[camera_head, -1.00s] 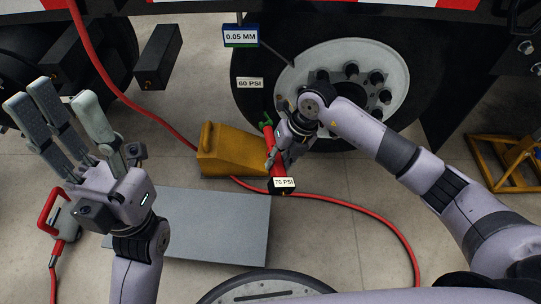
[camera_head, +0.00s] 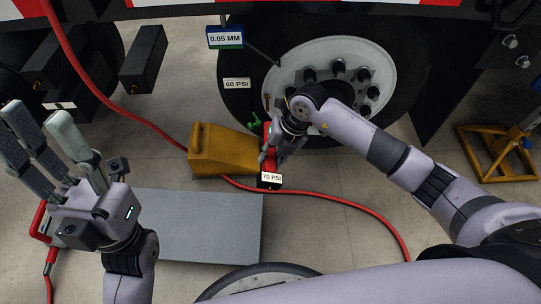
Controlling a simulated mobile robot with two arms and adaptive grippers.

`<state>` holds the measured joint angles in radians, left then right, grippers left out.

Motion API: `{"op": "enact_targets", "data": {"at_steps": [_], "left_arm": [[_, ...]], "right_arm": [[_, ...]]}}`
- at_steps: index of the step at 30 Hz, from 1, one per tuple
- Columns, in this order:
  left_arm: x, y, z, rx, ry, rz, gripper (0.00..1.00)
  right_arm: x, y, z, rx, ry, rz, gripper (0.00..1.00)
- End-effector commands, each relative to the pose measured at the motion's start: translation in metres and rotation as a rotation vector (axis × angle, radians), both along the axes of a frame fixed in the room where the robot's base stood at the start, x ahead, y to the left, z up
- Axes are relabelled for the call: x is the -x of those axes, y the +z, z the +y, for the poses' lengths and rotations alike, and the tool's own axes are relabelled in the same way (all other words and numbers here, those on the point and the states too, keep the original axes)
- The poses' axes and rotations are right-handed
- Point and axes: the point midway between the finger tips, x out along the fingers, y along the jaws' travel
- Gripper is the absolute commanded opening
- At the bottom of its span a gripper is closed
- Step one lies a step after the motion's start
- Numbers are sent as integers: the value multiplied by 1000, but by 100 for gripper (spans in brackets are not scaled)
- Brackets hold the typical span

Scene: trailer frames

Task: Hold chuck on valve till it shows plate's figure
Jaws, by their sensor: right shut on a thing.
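My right gripper (camera_head: 272,155) is shut on a red inflator tool (camera_head: 267,132) in front of the wheel's lower left. Its dark end box (camera_head: 269,182) shows 70 PSI. A small green piece (camera_head: 254,122), perhaps the chuck, is by the tool's upper end, against the tire. A thin brownish stem (camera_head: 266,102), perhaps the valve, stands just above it; I cannot tell whether they touch. The plate (camera_head: 236,84) on the tire reads 60 PSI. My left gripper (camera_head: 42,118) is open and empty at the left, away from the wheel.
A blue-green gauge (camera_head: 226,37) reading 0.05 MM hangs by the tire's upper left. A yellow chock (camera_head: 215,152) stands below the tire. A red hose (camera_head: 330,197) crosses the floor. A grey plate (camera_head: 205,235) lies in front. A yellow stand (camera_head: 495,160) is at the right.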

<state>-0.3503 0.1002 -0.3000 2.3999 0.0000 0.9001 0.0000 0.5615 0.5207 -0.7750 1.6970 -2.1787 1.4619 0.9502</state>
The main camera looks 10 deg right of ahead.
Motion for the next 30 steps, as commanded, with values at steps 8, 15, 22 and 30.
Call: {"op": "enact_targets", "data": {"at_steps": [8, 15, 22, 30], "left_arm": [[0, 6, 0, 0, 0, 0, 40], [0, -1, 0, 0, 0, 0, 40], [0, -6, 0, 0, -1, 1, 40], [0, -10, 0, 0, -1, 1, 40]], "right_arm": [[-1, 3, 0, -1, 1, -1, 0], [-13, 0, -2, 0, 1, -3, 0], [-27, 0, -5, 0, 0, -2, 0], [-40, 1, -7, -2, 1, -2, 0]]}}
